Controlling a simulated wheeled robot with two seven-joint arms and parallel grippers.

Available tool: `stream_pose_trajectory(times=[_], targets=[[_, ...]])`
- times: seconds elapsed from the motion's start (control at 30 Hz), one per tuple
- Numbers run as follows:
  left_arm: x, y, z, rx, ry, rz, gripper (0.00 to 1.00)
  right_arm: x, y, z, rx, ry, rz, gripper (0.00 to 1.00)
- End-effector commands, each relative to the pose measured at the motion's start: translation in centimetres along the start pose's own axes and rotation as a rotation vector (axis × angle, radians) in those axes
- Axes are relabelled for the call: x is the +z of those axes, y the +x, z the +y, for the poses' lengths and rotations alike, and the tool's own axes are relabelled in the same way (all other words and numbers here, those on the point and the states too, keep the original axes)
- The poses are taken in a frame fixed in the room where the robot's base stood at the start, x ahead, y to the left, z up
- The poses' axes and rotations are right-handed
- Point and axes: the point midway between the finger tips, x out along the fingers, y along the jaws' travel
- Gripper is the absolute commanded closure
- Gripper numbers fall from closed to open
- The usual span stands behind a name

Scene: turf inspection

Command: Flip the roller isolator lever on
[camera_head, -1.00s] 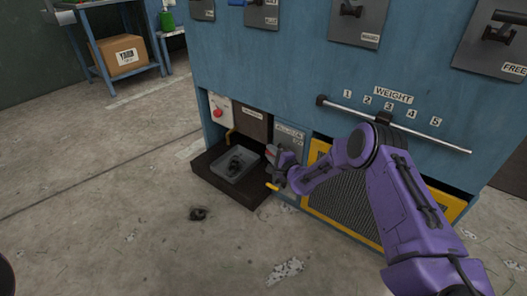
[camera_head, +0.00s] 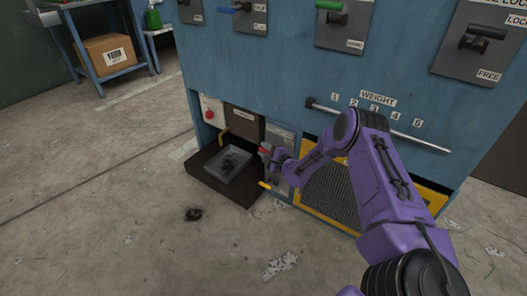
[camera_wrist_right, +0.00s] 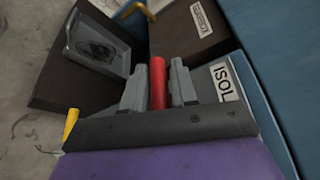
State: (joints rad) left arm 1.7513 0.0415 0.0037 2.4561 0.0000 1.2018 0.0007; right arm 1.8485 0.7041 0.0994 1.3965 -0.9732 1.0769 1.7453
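The isolator panel is a grey plate (camera_head: 284,134) low on the blue machine. Its label, reading "ISOL", shows in the right wrist view (camera_wrist_right: 227,83). A red lever handle (camera_wrist_right: 157,82) stands between the two grey fingers of my right gripper (camera_wrist_right: 158,88), which sit close on both sides of it. In the head view my right gripper (camera_head: 270,158) is at the panel, with a bit of red at its tip. The lever's base is hidden by the gripper. My left gripper is not in view.
A dark ledge with a grey tray (camera_head: 226,166) is left of the gripper. A red button (camera_head: 209,114) sits above it. A yellow handle (camera_head: 265,184) is just below the gripper. A yellow-framed mesh (camera_head: 330,195) is to the right. Floor in front is mostly clear.

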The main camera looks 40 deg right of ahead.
Motion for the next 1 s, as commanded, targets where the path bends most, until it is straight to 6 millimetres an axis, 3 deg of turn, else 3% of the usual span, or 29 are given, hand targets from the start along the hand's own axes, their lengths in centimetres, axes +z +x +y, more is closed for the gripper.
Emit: stream_pose_trajectory(times=[0.37, 0.8, 1.0], targets=[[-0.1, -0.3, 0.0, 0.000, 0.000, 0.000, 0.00, 0.3, -0.2, 0.0, 0.003, -0.001, -0.003, 0.56], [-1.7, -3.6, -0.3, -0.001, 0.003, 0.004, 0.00, 0.2, -9.2, -0.3, 0.002, 0.000, 0.001, 0.56], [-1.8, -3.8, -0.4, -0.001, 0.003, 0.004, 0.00, 0.1, -10.5, 0.0, 0.000, -0.001, 0.000, 0.56]])
